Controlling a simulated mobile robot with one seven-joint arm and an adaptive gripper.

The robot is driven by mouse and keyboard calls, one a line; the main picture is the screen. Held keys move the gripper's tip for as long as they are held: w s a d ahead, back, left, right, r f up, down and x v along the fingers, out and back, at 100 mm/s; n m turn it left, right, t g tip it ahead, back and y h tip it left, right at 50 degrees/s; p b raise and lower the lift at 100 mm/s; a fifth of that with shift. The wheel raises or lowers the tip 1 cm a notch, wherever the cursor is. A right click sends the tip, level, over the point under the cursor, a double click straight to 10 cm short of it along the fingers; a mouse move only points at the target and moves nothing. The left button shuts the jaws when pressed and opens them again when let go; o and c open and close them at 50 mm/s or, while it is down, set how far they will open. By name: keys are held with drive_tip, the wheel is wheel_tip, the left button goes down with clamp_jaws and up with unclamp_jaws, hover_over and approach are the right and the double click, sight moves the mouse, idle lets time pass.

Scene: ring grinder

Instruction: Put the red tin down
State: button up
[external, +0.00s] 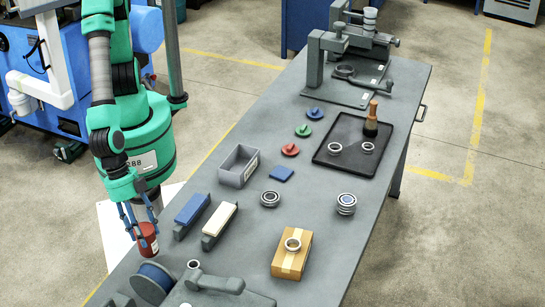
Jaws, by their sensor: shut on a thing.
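The red tin (148,238) is a small dark red cylinder at the left of the external view, near the left edge of the grey workbench (330,225). My gripper (146,226) comes down from above and is shut on it, with the fingers around its upper part. The tin looks upright or slightly tilted. Whether its base touches the surface or hangs just above it, I cannot tell.
A blue spool (153,282) and a grey device (215,292) stand close below the tin. Blue (191,209) and white (219,219) blocks lie to its right. A cardboard box (300,262) bears a ring. Bare bench lies between the blocks and box.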

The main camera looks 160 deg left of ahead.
drive_tip(key=shift+f+b, duration=0.45)
drive_tip(key=shift+f, duration=1.3)
drive_tip(key=shift+c, duration=0.2)
drive_tip(key=shift+f, duration=0.1)
drive_tip(key=o, duration=1.3)
drive_tip(key=shift+o, duration=0.2)
drive_tip(key=shift+s+r, duration=0.1)
drive_tip(key=shift+r, duration=0.35)
drive_tip(key=p+v, duration=0.2)
drive_tip(key=v, duration=0.9)
drive_tip(key=shift+s, duration=0.2)
drive_tip(key=shift+d+r, duration=0.1)
